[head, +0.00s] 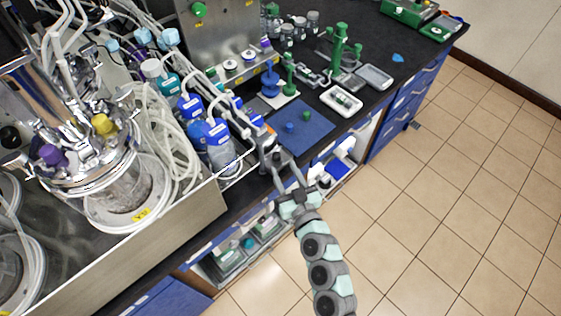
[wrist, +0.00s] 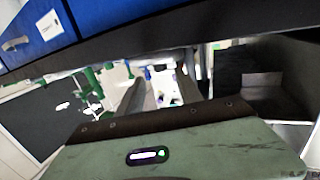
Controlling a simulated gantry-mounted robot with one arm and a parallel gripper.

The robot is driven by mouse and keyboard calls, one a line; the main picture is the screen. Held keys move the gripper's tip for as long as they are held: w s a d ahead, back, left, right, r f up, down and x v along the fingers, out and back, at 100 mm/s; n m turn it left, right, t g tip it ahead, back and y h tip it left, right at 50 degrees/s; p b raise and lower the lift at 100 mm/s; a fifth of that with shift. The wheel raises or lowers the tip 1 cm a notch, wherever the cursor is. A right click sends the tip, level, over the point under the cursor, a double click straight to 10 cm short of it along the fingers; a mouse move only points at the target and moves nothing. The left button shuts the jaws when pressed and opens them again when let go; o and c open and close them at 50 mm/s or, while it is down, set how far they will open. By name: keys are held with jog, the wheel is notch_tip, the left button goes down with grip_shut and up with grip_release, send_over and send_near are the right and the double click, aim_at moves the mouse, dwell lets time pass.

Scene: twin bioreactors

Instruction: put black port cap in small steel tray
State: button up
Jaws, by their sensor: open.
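I cannot make out the black port cap for certain; a small dark spot (head: 276,156) shows at my gripper, too small to identify. A shallow grey tray (head: 375,77), which may be the small steel tray, lies on the black bench at the back right and looks empty. My gripper (head: 272,150) is open over the bench's front edge, left of the blue mat and beside the blue-capped bottles.
A blue mat (head: 310,135) holds small blue and green pieces. A white tray (head: 341,99) lies behind it. A green stand (head: 339,45) stands farther back. Glass bioreactor vessels, tubing and bottles crowd the left inside a steel-walled tray (head: 150,245). The floor at right is clear.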

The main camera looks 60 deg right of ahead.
jog(key=v, duration=0.7)
jog(key=shift+s+a+r, duration=0.15)
jog(key=shift+s+a, duration=0.1)
jog(key=shift+w, duration=0.1)
